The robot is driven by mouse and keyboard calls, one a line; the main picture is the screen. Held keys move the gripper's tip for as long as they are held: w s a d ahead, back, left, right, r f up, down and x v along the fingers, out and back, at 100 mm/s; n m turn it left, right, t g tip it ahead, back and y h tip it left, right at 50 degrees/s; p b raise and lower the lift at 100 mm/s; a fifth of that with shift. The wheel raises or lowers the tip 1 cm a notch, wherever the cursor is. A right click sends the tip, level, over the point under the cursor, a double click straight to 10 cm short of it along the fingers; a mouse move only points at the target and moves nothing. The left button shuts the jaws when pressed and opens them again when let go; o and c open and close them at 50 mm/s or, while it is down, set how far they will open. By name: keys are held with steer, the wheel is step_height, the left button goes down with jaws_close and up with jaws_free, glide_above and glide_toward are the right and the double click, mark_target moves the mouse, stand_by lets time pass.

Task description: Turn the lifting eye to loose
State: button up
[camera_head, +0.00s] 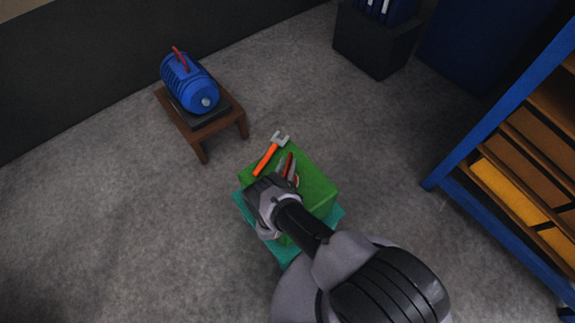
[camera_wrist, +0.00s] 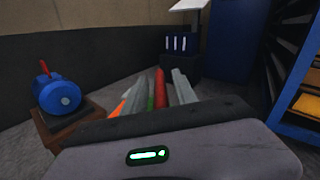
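The lifting eye appears to be the red bar (camera_head: 179,57) standing up on top of a blue motor-like body (camera_head: 189,84). The body lies on a dark plate on a small brown wooden stand at the upper left. In the wrist view the red piece (camera_wrist: 44,68) and blue body (camera_wrist: 58,95) show at the left. Its exact shape is too small to tell. My gripper (camera_head: 262,192) is over the green toolbox, well apart from the eye.
A green toolbox (camera_head: 315,185) on a teal base holds an orange-handled wrench (camera_head: 267,158) and other tools. A blue rack (camera_head: 468,142) with yellow and brown bins stands right. A dark box with blue binders (camera_head: 386,10) stands behind. Grey floor between stand and toolbox is clear.

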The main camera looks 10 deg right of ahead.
steer(key=v, duration=1.7)
steer(key=shift+s, duration=0.25)
steer(key=shift+a+r, duration=0.1)
steer(key=shift+c, duration=0.5)
